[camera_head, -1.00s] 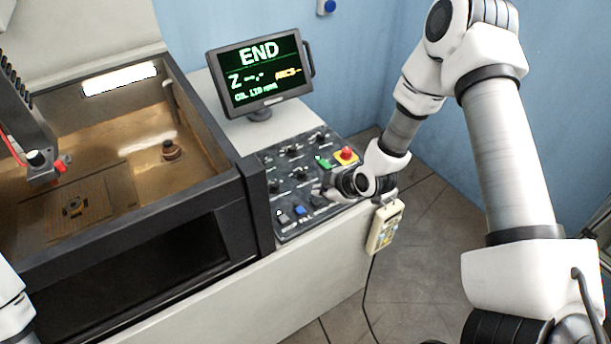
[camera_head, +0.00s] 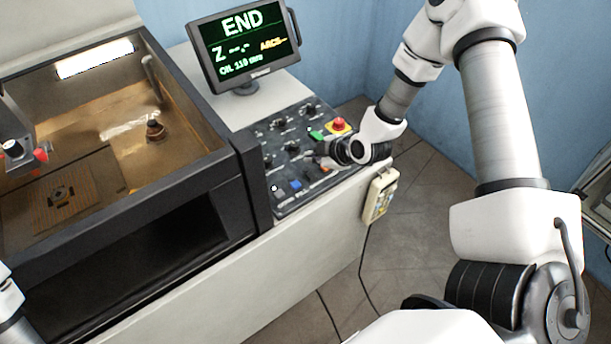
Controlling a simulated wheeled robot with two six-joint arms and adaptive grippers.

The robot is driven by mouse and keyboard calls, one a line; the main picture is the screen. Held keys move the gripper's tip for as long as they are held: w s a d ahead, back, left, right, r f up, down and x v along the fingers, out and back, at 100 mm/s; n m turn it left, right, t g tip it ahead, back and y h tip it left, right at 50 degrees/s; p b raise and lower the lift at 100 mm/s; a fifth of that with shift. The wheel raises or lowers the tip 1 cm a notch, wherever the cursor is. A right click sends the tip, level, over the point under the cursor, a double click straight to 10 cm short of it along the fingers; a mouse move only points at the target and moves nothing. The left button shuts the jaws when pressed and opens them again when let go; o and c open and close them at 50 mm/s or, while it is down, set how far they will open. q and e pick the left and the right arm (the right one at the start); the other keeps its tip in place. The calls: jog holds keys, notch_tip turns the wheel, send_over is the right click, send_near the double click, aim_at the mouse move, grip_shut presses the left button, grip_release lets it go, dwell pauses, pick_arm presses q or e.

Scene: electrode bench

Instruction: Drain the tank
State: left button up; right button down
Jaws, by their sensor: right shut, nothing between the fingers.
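The tank (camera_head: 190,163) is at the left, with brown inner walls and floor. A short round fitting (camera_head: 155,131) stands on its floor near the back right, with a pale shiny streak beside it. I cannot tell how deep any liquid is. The control panel (camera_head: 285,205) right of the tank carries dark knobs, a green button (camera_head: 316,135), a red mushroom button (camera_head: 338,125) on yellow and a blue button (camera_head: 295,184). My right gripper (camera_head: 309,155) is shut and empty over the right part of the panel, covering some controls. I cannot tell whether it touches one. My left gripper is out of view.
A monitor (camera_head: 243,47) reading "END" stands behind the panel. A flat work plate (camera_head: 75,205) lies in the tank under a dark machine head (camera_head: 18,150). A beige handset (camera_head: 379,196) hangs on the bench's right side, its cable falling to the open floor (camera_head: 420,235).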

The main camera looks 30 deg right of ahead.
aim_at(312, 176)
jog(key=f+b, duration=0.1)
jog(key=f, duration=0.2)
jog(key=f+b, duration=0.1)
jog(key=shift+w+a+f+b, duration=0.1)
jog(key=shift+w+f+b, duration=0.05)
jog(key=shift+w+b, duration=0.2)
jog(key=shift+s, duration=0.15)
jog(key=shift+s+d+r, duration=0.2)
jog(key=shift+s, duration=0.25)
jog(key=shift+w+a+f, duration=0.1)
jog(key=shift+w+f, duration=0.05)
jog(key=shift+w, duration=0.25)
jog(key=shift+s, duration=0.1)
jog(key=shift+s, duration=0.1)
jog(key=shift+f, duration=0.4)
